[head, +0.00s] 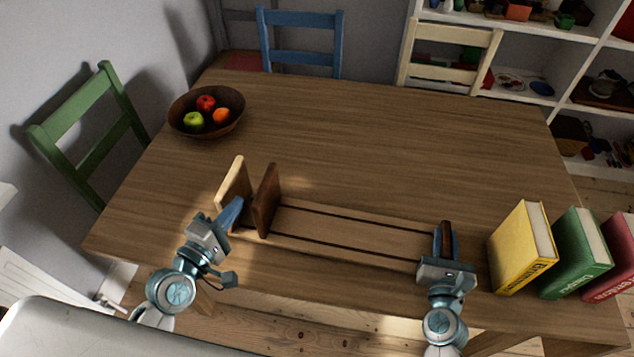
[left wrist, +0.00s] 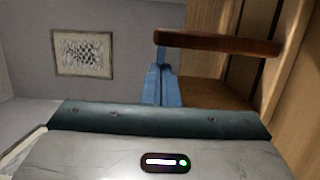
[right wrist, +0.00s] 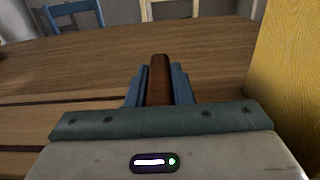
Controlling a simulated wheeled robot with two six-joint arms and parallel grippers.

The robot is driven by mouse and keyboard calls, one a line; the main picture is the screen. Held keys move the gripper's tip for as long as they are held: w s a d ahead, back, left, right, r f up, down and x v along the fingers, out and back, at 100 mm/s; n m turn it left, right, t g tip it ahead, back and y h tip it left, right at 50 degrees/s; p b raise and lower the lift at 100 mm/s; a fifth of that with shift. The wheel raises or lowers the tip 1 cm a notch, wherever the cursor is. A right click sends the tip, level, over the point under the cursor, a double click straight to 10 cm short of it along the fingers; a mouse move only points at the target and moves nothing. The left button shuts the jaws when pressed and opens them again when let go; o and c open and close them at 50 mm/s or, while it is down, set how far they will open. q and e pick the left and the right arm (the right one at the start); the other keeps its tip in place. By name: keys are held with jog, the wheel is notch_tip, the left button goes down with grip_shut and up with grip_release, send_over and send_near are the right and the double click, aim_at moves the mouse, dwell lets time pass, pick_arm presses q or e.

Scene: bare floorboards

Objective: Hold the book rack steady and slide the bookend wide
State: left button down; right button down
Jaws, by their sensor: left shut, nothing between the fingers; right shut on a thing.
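The book rack (head: 345,228) lies along the table's near edge, a wooden base with two dark lengthwise grooves. At its left end stand a light wooden panel (head: 234,184) and a dark brown panel (head: 266,200), close together. My left gripper (head: 232,212) is shut and empty beside these panels; a dark brown panel (left wrist: 215,42) shows just beyond its fingers in the left wrist view. My right gripper (head: 445,240) is shut on a dark brown upright (right wrist: 159,80) at the rack's right end. The fingers hide most of this upright, and I cannot tell how it joins the base.
Yellow (head: 521,247), green (head: 575,252) and red (head: 614,257) books stand right of my right gripper, the yellow one close. A fruit bowl (head: 207,111) sits at the back left. The table's middle and back are clear. Chairs surround the table.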

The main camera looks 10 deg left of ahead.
pick_arm(q)
jog(key=shift+x, duration=2.5)
jog(key=d, duration=0.9)
jog(key=shift+s+d, duration=0.2)
jog(key=shift+s, duration=0.05)
